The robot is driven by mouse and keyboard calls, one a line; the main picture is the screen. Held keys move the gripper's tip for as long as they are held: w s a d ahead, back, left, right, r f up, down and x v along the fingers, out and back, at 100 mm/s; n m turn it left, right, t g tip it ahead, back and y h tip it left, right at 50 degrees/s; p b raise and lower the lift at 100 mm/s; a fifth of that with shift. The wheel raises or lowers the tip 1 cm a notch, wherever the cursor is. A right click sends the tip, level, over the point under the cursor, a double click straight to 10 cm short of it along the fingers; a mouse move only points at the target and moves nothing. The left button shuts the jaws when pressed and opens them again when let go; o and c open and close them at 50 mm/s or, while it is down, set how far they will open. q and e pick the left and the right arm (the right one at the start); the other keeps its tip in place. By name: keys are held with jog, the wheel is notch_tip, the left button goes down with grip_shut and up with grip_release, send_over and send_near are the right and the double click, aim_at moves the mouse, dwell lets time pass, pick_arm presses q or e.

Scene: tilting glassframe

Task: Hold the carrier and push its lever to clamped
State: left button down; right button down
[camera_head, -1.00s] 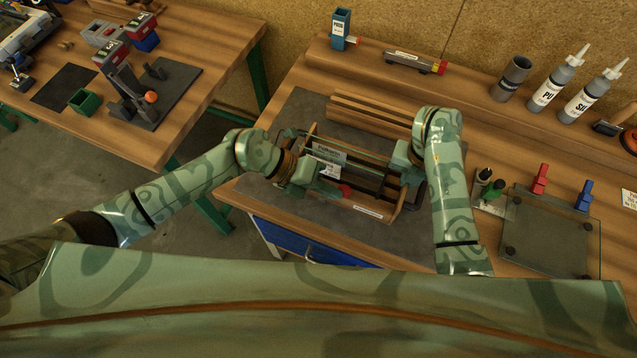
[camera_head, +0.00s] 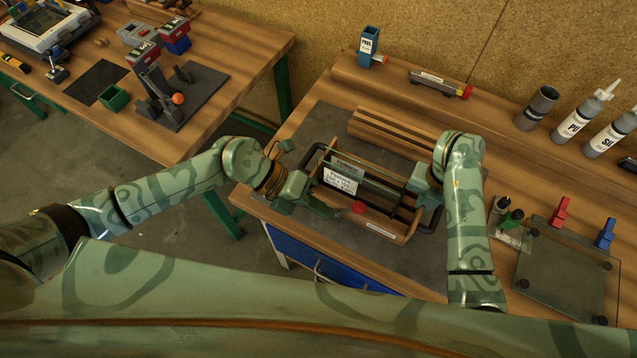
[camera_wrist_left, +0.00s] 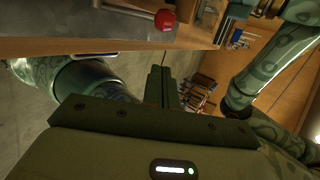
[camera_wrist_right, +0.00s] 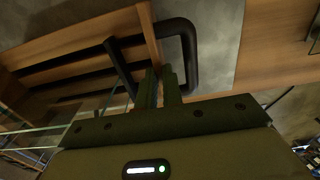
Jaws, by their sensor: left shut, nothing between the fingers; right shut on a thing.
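The carrier (camera_head: 407,238), a wooden frame with a black handle at each end, stands on a dark mat on the bench. It holds a glass pane with a white label (camera_head: 341,181). Its lever ends in a red knob (camera_head: 358,207) at the front; the knob and grey lever bar (camera_wrist_left: 130,9) show in the left wrist view. My left gripper (camera_head: 330,211) is shut and empty, a little left of the knob and apart from it.
Slotted wooden blocks (camera_head: 385,133) lie behind the carrier. A glass plate (camera_head: 567,275) with clamps lies at the right. Bottles (camera_head: 578,120) and a dark cup (camera_head: 537,108) stand at the back right. A second bench (camera_head: 215,55) is at the left, across a floor gap.

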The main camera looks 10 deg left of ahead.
pick_arm(q)
jog(key=r+v, duration=0.1)
jog(key=v, duration=0.8)
jog(key=shift+d, duration=0.45)
pick_arm(e)
jog(key=c, duration=1.5)
grip_release()
jog(key=shift+r, duration=0.15)
